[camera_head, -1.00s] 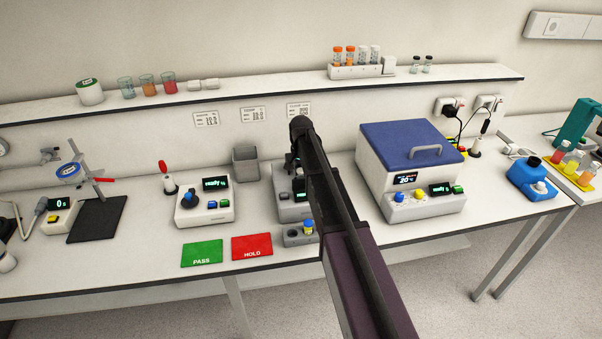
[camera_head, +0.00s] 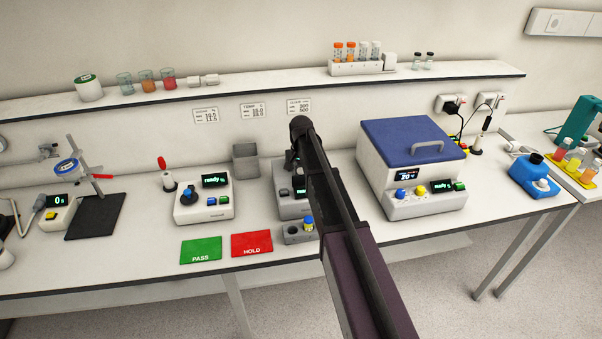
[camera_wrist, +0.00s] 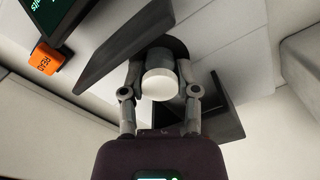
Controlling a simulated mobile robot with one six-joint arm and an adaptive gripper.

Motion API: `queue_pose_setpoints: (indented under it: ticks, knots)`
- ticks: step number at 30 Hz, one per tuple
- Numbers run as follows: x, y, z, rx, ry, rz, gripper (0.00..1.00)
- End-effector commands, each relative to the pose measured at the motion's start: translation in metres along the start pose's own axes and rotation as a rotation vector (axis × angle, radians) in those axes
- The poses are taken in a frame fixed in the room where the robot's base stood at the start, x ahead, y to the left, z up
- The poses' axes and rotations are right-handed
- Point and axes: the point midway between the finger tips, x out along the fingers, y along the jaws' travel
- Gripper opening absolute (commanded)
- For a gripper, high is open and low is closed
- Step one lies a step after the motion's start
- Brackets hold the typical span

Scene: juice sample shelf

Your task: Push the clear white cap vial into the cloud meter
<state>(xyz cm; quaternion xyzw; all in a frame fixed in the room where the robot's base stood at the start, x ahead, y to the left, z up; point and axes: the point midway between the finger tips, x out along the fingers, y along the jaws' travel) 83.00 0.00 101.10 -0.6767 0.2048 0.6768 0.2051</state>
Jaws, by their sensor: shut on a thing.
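The white-capped vial (camera_wrist: 160,84) is between the two fingers of my gripper (camera_wrist: 160,76) in the wrist view. I see mainly its round white cap; its body is hidden below. A dark round shape lies behind the cap, and I cannot tell how deep the vial sits in it. The grey cloud meter (camera_head: 291,203) stands mid-bench in the head view, partly hidden by my arm. Its orange READ button (camera_wrist: 46,58) shows in the wrist view. My gripper is mostly hidden behind my arm in the head view.
A small grey block (camera_head: 293,237) with a blue-capped vial (camera_head: 308,223) stands before the meter. The green PASS mat (camera_head: 201,250) and red HOLD mat (camera_head: 251,244) lie left of it. A blue-lidded box (camera_head: 412,143) stands close on the right, a grey bin (camera_head: 245,163) behind left.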

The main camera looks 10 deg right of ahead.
Motion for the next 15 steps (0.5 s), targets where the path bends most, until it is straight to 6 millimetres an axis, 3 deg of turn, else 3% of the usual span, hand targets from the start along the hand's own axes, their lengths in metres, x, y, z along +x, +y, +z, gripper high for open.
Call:
queue_pose_setpoints:
  ticks: [5,6,9,15]
  knots:
    - [0.0001,0.0000,0.0000,0.000,0.000,0.000,0.00]
    - [0.0001,0.0000,0.0000,0.000,0.000,0.000,0.53]
    - [0.0001,0.0000,0.0000,0.000,0.000,0.000,0.81]
    - [0.0001,0.0000,0.0000,0.000,0.000,0.000,0.81]
